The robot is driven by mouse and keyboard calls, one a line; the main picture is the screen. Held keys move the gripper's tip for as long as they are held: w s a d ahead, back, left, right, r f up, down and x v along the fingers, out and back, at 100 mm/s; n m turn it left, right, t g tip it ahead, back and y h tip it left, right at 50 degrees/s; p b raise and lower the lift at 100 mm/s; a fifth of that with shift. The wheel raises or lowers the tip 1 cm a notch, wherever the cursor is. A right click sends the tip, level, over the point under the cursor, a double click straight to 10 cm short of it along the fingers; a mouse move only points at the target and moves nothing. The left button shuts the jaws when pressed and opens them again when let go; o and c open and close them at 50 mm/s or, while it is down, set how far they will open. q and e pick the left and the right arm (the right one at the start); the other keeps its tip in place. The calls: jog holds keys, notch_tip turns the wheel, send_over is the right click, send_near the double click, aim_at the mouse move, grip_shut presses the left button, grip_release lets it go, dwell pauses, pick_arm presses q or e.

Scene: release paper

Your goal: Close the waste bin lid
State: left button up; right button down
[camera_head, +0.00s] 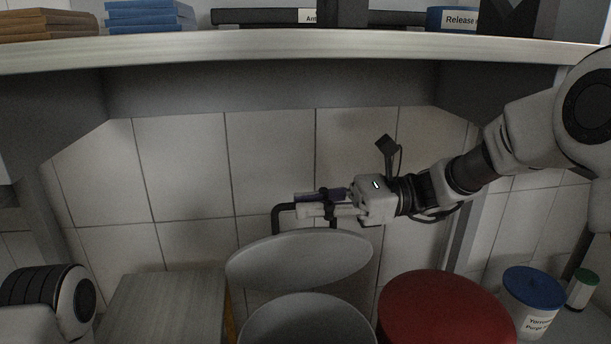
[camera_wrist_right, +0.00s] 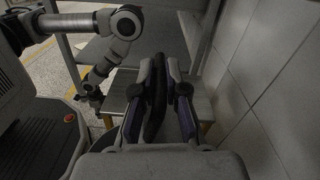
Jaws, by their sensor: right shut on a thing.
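The waste bin (camera_head: 305,322) stands at the bottom centre of the head view, with its grey round lid (camera_head: 298,260) raised and tilted open above the rim. A dark bar handle (camera_head: 281,212) rises behind the lid. My right gripper (camera_head: 318,203) is shut on this handle, above the lid. In the right wrist view the dark handle bar (camera_wrist_right: 155,97) lies between the purple-padded fingers. My left gripper (camera_wrist_right: 92,97) hangs small and dark in the right wrist view, away from the bin; its jaws are unclear.
A red round lid (camera_head: 446,308) and a white tub with a blue lid (camera_head: 533,300) stand right of the bin. A grey wooden stool (camera_head: 165,305) is on the left. A shelf (camera_head: 300,47) with boxes and books overhangs above. The tiled wall is close behind.

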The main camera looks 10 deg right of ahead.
aim_at(318, 237)
jog(key=s, duration=0.1)
jog(key=s+f+p, duration=0.1)
jog(key=s, duration=0.1)
jog(key=s+f, duration=0.1)
jog(key=s, duration=0.1)
jog(key=shift+f, duration=0.15)
jog(key=shift+s+f, duration=0.5)
jog(key=shift+s, duration=0.15)
jog(key=c, duration=1.2)
grip_release()
jog(key=shift+r, duration=0.1)
notch_tip(318, 237, up, 10)
